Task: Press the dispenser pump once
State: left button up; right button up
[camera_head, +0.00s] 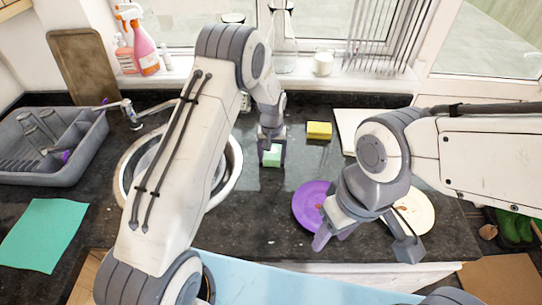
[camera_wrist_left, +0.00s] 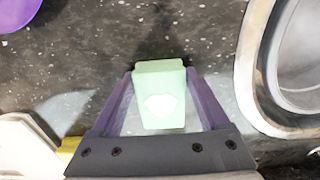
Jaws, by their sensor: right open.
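A pale green box-like item (camera_head: 271,156), possibly the dispenser, stands on the dark counter right of the sink. In the left wrist view the green item (camera_wrist_left: 160,92) shows a white mark, and no pump can be made out on it. My left gripper (camera_head: 271,150) has a finger along each side of it, with no clear gap at the tips. It also shows in the left wrist view (camera_wrist_left: 160,80). My right gripper (camera_head: 364,242) is open and empty, over the purple plate (camera_head: 309,205) and a cream plate (camera_head: 419,212), which it partly hides.
A yellow sponge (camera_head: 319,130) lies behind and right of the green item. The round sink (camera_head: 232,178) is left, partly behind my arm. A grey dish rack (camera_head: 60,165) and teal cloth (camera_head: 42,235) lie far left. Pink bottles (camera_head: 144,48) stand on the windowsill.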

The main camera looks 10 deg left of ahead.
aim_at(272, 156)
pick_arm(q)
jog(key=shift+o, duration=0.8)
jog(key=shift+w+r, duration=0.1)
jog(key=shift+r, duration=0.4)
notch_tip(272, 156, up, 9)
jog(key=b, duration=0.3)
jog(key=shift+f, duration=0.2)
jog(key=shift+a+r, duration=0.1)
jog(key=shift+r, duration=0.35)
